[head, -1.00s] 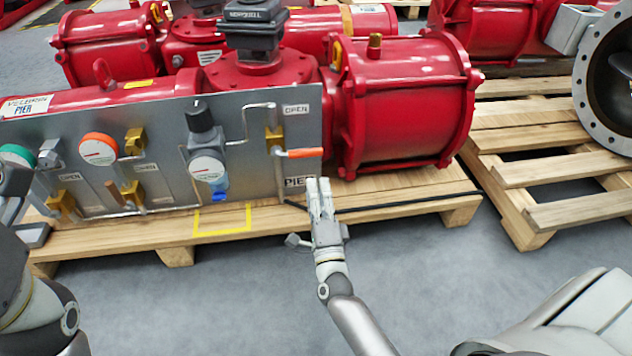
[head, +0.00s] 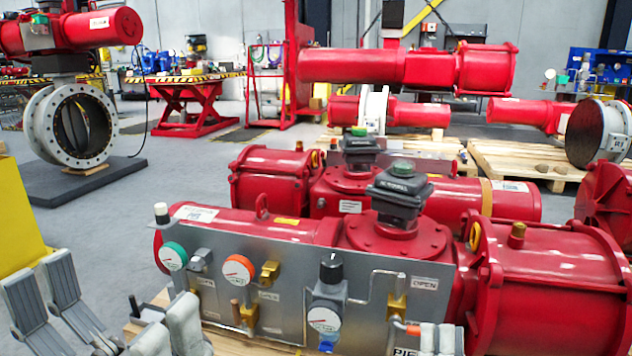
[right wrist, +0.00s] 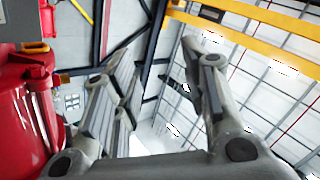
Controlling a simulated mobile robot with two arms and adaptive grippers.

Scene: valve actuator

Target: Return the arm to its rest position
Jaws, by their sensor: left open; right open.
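My left gripper (head: 105,312) is at the lower left of the head view, its pale grey fingers spread wide with nothing between them. My right gripper (head: 440,340) shows only its fingertips at the bottom edge, in front of the right end of the grey control panel (head: 225,303). An orange-tipped lever (head: 411,330) on the panel lies just left of those fingertips; I cannot tell whether they touch. In the right wrist view my right gripper (right wrist: 157,85) is open and empty, with ceiling beyond it. The red actuator (head: 545,270) stands behind the panel.
The panel carries an orange-rimmed gauge (head: 238,272), a green-rimmed gauge (head: 173,256) and a regulator (head: 329,300). A yellow block (head: 20,215) stands at the left edge. A flanged valve (head: 70,125) sits beyond it. Clear grey floor (head: 150,205) lies between.

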